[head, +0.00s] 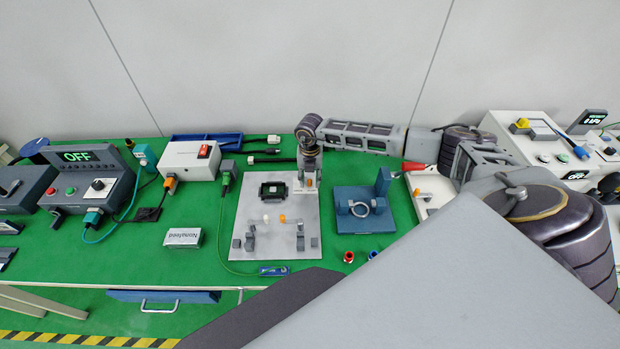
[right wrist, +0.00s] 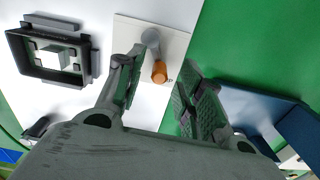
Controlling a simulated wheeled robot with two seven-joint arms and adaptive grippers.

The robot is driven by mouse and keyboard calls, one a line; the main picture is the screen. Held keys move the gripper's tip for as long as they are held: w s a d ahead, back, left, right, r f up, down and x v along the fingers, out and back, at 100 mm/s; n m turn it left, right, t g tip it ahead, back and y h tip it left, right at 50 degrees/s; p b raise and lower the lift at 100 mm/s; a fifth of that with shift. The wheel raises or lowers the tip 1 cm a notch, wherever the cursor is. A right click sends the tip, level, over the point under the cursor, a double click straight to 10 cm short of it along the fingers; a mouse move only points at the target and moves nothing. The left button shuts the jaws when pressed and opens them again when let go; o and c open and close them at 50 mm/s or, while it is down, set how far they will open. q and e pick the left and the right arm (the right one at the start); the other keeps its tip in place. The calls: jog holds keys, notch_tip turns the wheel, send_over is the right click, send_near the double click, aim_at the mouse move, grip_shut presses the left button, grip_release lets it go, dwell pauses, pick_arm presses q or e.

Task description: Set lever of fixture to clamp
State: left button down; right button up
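The fixture is a light grey plate (head: 270,243) on the green table in the head view. It carries a black square frame (head: 272,189), also seen in the right wrist view (right wrist: 52,54). A small lever with an orange tip (right wrist: 159,72) and grey pivot stands on a small white label plate (right wrist: 176,42) at the fixture's edge. My right gripper (right wrist: 163,65) is open, with its fingers on either side of the lever; I cannot tell whether either touches it. In the head view my right gripper (head: 308,173) hides most of the lever. My left gripper is not in view.
A blue fixture (head: 365,222) with a ring stands close on the right. A white box with a red switch (head: 193,160) and a control box reading OFF (head: 90,178) are on the left. Small clamps (head: 249,241) stand at the plate's front. A green cable (head: 222,210) runs along its left side.

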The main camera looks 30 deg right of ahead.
aim_at(310, 180)
notch_tip(310, 180, up, 12)
dwell(0.7)
jog(key=shift+f, duration=0.1)
dwell(0.6)
